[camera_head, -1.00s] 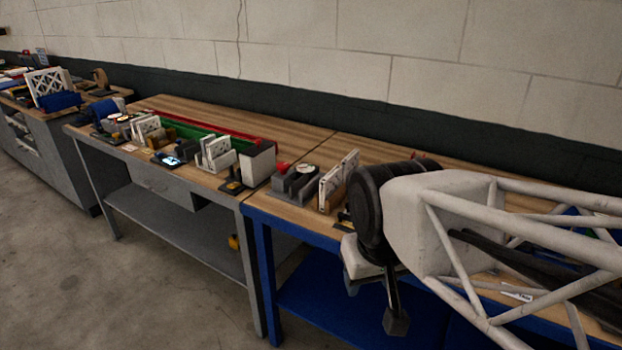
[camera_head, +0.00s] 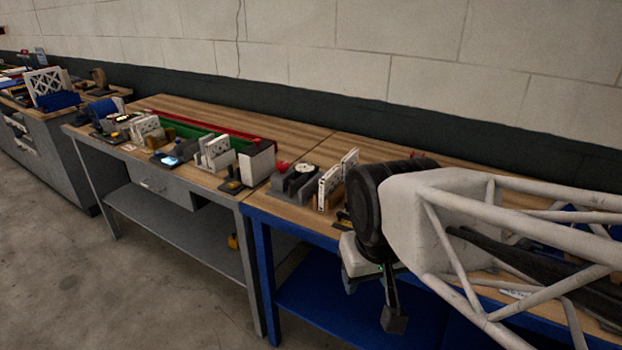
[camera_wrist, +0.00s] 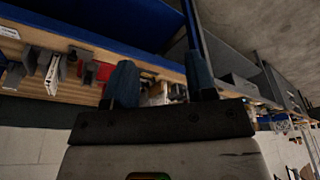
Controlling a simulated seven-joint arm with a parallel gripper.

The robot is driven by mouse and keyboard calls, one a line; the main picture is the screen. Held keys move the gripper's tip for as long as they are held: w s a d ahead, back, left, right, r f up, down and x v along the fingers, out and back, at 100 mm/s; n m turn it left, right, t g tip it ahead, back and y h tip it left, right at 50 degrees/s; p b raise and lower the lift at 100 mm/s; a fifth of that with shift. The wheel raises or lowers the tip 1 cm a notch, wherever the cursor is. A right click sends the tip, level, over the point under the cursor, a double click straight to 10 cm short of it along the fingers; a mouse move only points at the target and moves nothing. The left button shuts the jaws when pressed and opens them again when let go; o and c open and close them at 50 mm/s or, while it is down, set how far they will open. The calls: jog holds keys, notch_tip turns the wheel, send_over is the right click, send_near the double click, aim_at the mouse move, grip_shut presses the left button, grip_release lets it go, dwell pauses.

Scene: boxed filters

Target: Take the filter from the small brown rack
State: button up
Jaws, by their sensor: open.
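White filter-like panels stand upright on the blue-framed bench in the head view, a nearer one (camera_head: 328,187) and one behind it (camera_head: 350,162). Small brown rack parts (camera_head: 338,197) show at their base; the dark arm joint stands close on their right, and I cannot make out the rack's full shape. My gripper (camera_wrist: 160,68) is open and empty in the wrist view, its two blue-grey fingers well apart. It is off the bench's front side, away from the panels. Most of it is hidden in the head view.
A dark grey holder (camera_head: 292,183) with a round white top stands left of the panels. A white-and-grey box (camera_head: 257,162) and another white panel rack (camera_head: 215,153) stand on the neighbouring bench. The floor in front is clear.

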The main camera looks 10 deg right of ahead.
jog(key=w+a+m+t+y, duration=0.15)
jog(key=w+t, duration=0.25)
jog(key=w, duration=1)
jog(key=w+a+m+t+h, duration=0.1)
jog(key=w+a+t, duration=0.2)
jog(key=w, duration=1.2)
jog(key=w+d+f+m+t+h, duration=0.2)
jog(key=w+d+m+h, duration=0.15)
jog(key=w, duration=0.65)
jog(key=m+g+h, duration=0.2)
jog(key=m+h, duration=0.1)
jog(key=h, duration=0.4)
send_near(326, 177)
jog(key=w+d, duration=0.2)
jog(key=shift+d+f, duration=0.15)
jog(key=shift+f, duration=0.2)
jog(key=shift+x, duration=1.3)
jog(key=shift+w+f, duration=0.1)
jog(key=shift+w, duration=0.05)
jog(key=shift+x, duration=2.5)
